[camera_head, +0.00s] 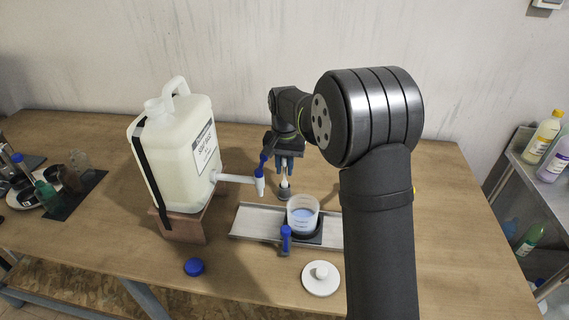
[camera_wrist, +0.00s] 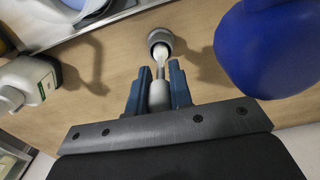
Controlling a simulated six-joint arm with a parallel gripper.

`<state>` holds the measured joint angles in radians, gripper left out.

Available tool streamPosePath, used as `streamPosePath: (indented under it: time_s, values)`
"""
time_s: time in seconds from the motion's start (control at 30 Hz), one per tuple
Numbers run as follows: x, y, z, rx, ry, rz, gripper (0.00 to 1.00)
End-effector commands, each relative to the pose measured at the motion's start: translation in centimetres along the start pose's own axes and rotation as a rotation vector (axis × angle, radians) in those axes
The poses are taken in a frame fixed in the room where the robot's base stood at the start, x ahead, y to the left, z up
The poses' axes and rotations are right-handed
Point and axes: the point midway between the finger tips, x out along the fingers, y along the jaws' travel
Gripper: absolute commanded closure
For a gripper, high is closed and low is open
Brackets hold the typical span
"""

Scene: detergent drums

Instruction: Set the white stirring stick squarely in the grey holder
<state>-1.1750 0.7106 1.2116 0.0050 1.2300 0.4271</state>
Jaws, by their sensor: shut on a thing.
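The white stirring stick (camera_wrist: 158,75) is clasped between the blue fingers of my gripper (camera_wrist: 158,92). Its grey thick end sits between the fingers, and its white end points at the grey holder (camera_wrist: 160,41). In the wrist view the white end overlaps the holder's round opening; I cannot tell how deep it is inside. In the head view my gripper (camera_head: 286,163) is above the holder (camera_head: 285,193), with a short white length of stick (camera_head: 284,180) showing between them. The stick looks nearly upright there.
A cup of blue liquid (camera_head: 303,218) stands on the metal tray (camera_head: 257,225), in front of the holder. The drum (camera_head: 180,150) with its white tap (camera_head: 237,179) is left. A blue part (camera_wrist: 268,45) looms close at right in the wrist view. A white lid (camera_head: 321,285) and blue cap (camera_head: 194,267) lie in front.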

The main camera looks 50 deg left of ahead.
Motion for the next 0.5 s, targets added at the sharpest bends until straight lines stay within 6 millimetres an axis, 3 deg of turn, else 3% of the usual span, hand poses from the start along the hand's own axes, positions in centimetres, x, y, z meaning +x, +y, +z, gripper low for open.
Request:
streamPosePath:
  time_s: [0.5]
  values:
    - [1.6,0.0,0.0,0.0,0.0,0.0,1.0]
